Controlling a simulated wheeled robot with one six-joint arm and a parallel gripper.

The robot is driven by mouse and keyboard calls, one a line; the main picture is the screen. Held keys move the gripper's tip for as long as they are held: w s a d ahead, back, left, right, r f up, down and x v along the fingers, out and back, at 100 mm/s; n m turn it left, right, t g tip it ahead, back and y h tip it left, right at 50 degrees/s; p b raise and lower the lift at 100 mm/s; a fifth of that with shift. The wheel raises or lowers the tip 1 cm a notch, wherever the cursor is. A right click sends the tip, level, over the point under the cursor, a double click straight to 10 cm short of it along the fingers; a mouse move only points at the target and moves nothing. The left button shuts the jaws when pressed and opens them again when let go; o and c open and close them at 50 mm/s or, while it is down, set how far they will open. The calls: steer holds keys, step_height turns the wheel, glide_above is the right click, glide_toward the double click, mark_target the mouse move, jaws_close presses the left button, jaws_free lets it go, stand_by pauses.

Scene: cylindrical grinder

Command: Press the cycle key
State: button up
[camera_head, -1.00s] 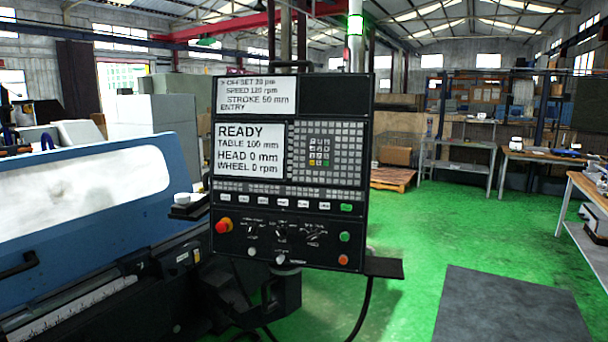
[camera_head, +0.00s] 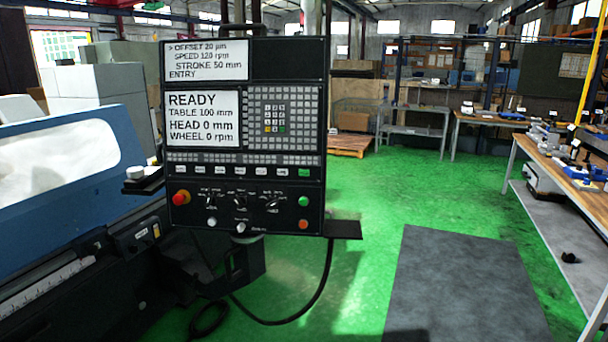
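The grinder's black control panel (camera_head: 290,62) stands upright left of the middle. Its lower screen (camera_head: 203,118) reads READY, TABLE 100 mm, HEAD 0 mm, WHEEL 0 rpm. Its upper screen (camera_head: 206,60) lists OFFSET 20 µm, SPEED 120 rpm, STROKE 50 mm and ENTRY. A row of white keys ends at the right in a green key (camera_head: 304,172). Below are a green round button (camera_head: 303,201), an orange button (camera_head: 303,224) and a red knob (camera_head: 181,198). The labels are too small to tell which is the cycle key. My gripper is not in view.
The blue grinder guard (camera_head: 110,205) stands at the left. A small shelf (camera_head: 343,230) juts from the panel's lower right, with a cable hanging below. A dark mat (camera_head: 455,290) lies on the green floor. A workbench (camera_head: 565,190) stands at the right. The floor between is clear.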

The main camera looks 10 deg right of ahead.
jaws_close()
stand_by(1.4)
